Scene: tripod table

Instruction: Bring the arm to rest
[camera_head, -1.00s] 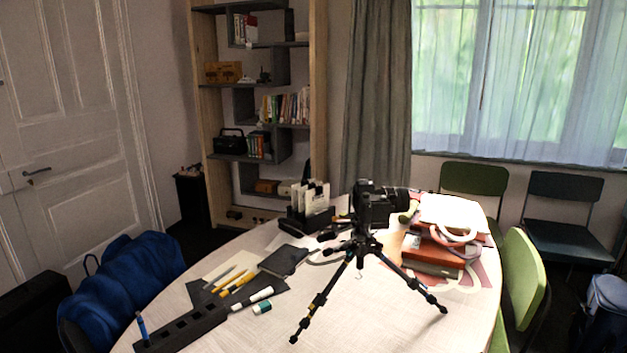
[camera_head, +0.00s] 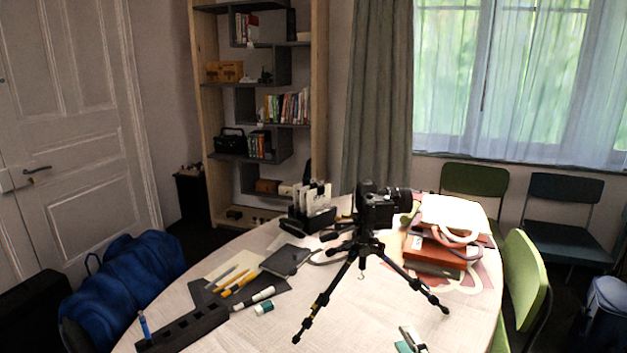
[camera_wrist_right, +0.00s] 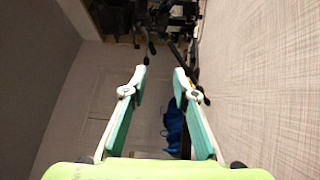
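My right gripper (camera_head: 410,341) shows at the bottom edge of the head view, over the near right part of the table. In the right wrist view the same gripper (camera_wrist_right: 160,75) has its two teal fingers apart, with nothing between them. The wrist view is turned sideways, with the table surface on its right. My left gripper is not in view. A black camera (camera_head: 376,206) stands upright on a black tripod (camera_head: 361,248) on the table, beyond my right gripper and to its left, apart from it.
The pale table (camera_head: 290,287) carries a long black pen block (camera_head: 185,328), several pens, a dark notebook (camera_head: 286,260), a card holder (camera_head: 309,215) and stacked books (camera_head: 433,255). A green chair (camera_head: 525,275) stands at right. The table's front middle is clear.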

